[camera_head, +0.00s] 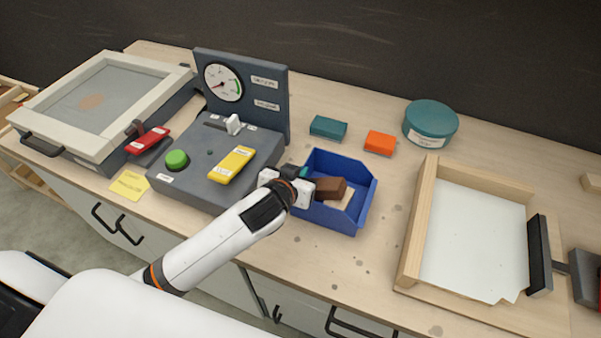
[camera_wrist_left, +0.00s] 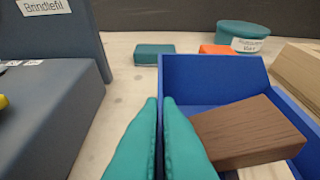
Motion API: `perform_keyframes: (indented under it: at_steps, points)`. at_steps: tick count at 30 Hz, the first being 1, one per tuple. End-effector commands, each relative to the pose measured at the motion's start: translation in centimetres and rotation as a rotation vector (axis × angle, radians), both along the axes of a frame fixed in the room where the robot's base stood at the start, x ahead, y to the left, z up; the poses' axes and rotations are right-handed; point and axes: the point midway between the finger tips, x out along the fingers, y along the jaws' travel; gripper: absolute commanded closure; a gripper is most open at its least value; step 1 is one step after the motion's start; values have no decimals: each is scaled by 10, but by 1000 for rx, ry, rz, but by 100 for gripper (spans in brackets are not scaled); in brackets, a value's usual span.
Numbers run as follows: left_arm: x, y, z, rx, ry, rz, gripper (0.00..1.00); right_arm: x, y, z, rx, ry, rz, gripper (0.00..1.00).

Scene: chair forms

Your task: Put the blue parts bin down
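The blue parts bin (camera_head: 337,217) is upright over the middle of the wooden bench, right of the grey control box. A dark brown wooden block (camera_head: 330,188) and a pale block (camera_head: 346,199) lie in it. My left gripper (camera_head: 300,178) reaches the bin's left wall. In the left wrist view its teal fingertips (camera_wrist_left: 164,120) are closed on either side of that wall of the bin (camera_wrist_left: 212,80). Whether the bin's underside touches the bench is hard to tell. My right gripper is not in view.
The grey control box (camera_head: 205,165) with gauge panel (camera_head: 275,92) stands left of the bin. A teal box (camera_head: 328,127), an orange box (camera_head: 380,142) and a round teal tin (camera_head: 431,122) are behind. A wooden-framed tray (camera_head: 470,235) stands right. Bare bench (camera_head: 345,265) lies in front.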

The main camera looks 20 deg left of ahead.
Motion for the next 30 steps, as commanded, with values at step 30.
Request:
perform_keyframes:
  at_steps: [30]
  points:
    - [-24,0,12,-4,0,-1,75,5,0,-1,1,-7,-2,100]
